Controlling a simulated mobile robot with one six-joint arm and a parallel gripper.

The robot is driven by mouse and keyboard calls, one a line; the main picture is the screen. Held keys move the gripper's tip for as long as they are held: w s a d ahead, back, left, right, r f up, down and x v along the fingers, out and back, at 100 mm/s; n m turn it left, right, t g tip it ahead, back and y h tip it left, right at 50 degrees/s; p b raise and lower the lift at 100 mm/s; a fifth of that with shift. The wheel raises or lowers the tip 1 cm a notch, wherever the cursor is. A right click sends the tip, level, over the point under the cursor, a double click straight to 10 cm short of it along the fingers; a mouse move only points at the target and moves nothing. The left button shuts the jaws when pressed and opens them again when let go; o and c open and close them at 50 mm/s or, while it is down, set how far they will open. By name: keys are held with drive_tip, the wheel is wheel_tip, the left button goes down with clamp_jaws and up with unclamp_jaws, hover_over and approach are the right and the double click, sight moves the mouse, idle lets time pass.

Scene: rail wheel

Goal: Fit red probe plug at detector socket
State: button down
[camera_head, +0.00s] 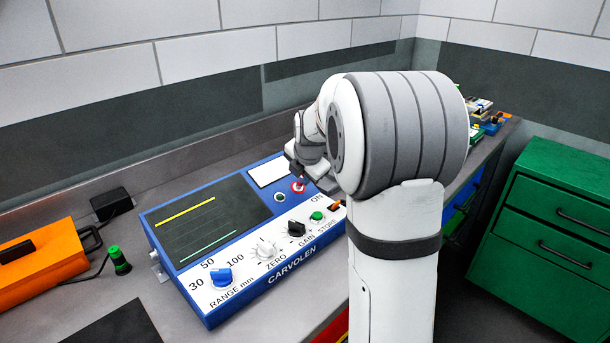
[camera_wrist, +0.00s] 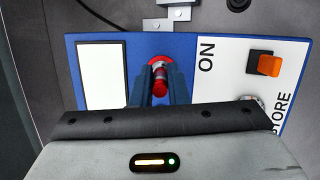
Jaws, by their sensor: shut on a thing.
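The red probe plug (camera_wrist: 161,82) stands between the two dark fingers of my gripper (camera_wrist: 161,92) in the wrist view. My gripper is shut on it. The plug's far end meets a red-ringed socket (camera_wrist: 152,62) on the blue detector (camera_wrist: 190,45); how deep it sits I cannot tell. In the head view the detector (camera_head: 255,284) lies on the bench, its red-ringed socket (camera_head: 298,187) just below my gripper (camera_head: 300,172). A second socket (camera_head: 279,197) is to its left. The plug is mostly hidden by my gripper in the head view.
The detector's panel has a blue knob (camera_head: 221,277), a white knob (camera_head: 265,248), a black knob (camera_head: 296,228) and a green button (camera_head: 317,215). An orange case (camera_head: 40,262) and a green-topped plug (camera_head: 119,260) are at left. Green drawers (camera_head: 555,215) stand at right.

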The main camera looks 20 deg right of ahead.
drive_tip(key=c, duration=1.3)
unclamp_jaws()
drive_tip(key=shift+c, duration=0.2)
drive_tip(key=v, duration=0.7)
drive_tip(key=shift+r, duration=0.35)
drive_tip(key=shift+s, duration=0.15)
drive_tip(key=s+a+f+m+g, duration=0.1)
drive_tip(key=s+a+f+m, duration=0.1)
drive_tip(key=s+m, duration=0.5)
drive_tip(key=s+a+f+m+g, duration=0.1)
drive_tip(key=s+a+f+m, duration=0.2)
drive_tip(key=s+a+m, duration=0.2)
drive_tip(key=s+a+f+m+g+y, duration=0.1)
drive_tip(key=s+a+f+m, duration=0.2)
drive_tip(key=s+m, duration=0.8)
drive_tip(key=s+a, duration=0.1)
drive_tip(key=s, duration=0.4)
drive_tip(key=shift+s, duration=0.15)
